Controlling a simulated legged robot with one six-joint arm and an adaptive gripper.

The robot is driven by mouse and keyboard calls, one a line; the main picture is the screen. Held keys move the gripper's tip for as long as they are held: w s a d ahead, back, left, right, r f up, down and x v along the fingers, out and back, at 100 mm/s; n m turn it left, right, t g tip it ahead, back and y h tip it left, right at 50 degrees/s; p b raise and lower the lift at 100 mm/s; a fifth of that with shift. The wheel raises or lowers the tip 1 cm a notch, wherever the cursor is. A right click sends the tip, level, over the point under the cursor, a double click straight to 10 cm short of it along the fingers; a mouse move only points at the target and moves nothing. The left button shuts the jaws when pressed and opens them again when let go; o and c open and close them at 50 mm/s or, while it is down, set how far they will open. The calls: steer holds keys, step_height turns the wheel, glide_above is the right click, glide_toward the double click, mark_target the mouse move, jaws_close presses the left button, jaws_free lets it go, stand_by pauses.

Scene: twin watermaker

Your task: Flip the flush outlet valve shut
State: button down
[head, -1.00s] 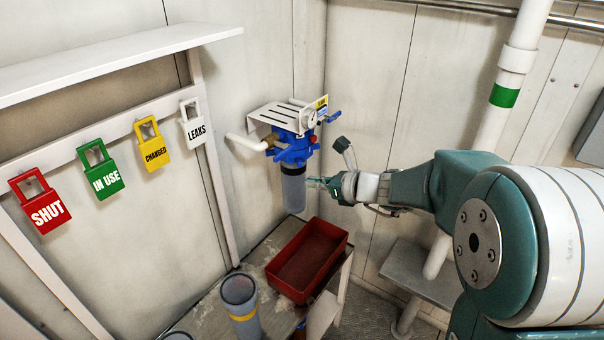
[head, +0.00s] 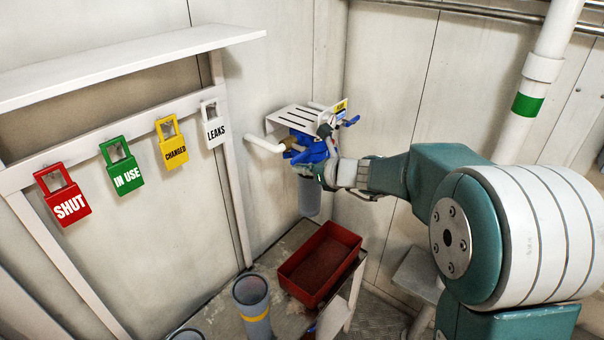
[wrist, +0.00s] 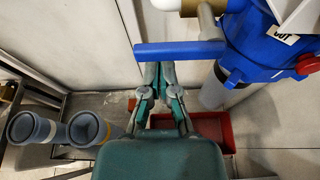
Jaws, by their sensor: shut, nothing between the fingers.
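A blue valve lever (wrist: 180,50) on a grey stem lies level across the wrist view, beside a brass fitting (wrist: 190,8) on a white pipe. In the head view, a blue lever (head: 296,155) shows at the left of the blue filter head (head: 316,150). My gripper (wrist: 158,68) is shut and empty, its fingertips at the lever's near edge. I cannot tell whether they touch it. In the head view, my gripper (head: 318,172) is in front of the filter, and my wrist covers part of the filter head.
The grey filter bowl (head: 309,197) hangs below the head. A red tray (head: 320,262) and a grey cylinder (head: 252,300) stand on the bench. Another blue lever (head: 350,121) is at the head's right. Coloured tags, including a red SHUT tag (head: 65,195), hang on the left rail.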

mark_target(302, 153)
steer(key=shift+s+r+m+g+y, duration=0.1)
steer(key=shift+r+m+g+y, duration=0.3)
steer(key=shift+m, duration=0.5)
stand_by(0.4)
step_height(302, 153, up, 2)
steer(key=m+g+y, duration=0.1)
steer(key=m, duration=0.2)
steer(key=shift+r+m, duration=0.1)
steer(key=shift+m, duration=0.2)
steer(key=shift+w+d+r+m+g+y, duration=0.15)
steer(key=shift+r+m+g+y, duration=0.15)
steer(key=shift+m, duration=0.25)
steer(key=shift+w+a+r+m+g+y, duration=0.1)
steer(key=shift+r+m+g+y, duration=0.1)
steer(key=shift+m+y, duration=0.3)
steer(key=shift+w+d+r+m+y, duration=0.3)
steer(key=shift+r+m, duration=0.15)
steer(key=shift+m, duration=0.35)
steer(key=shift+w+d+r+m+y, duration=0.2)
steer(key=shift+w+d+r+m, duration=0.15)
steer(key=shift+m, duration=0.4)
steer(key=shift+s+a, duration=0.1)
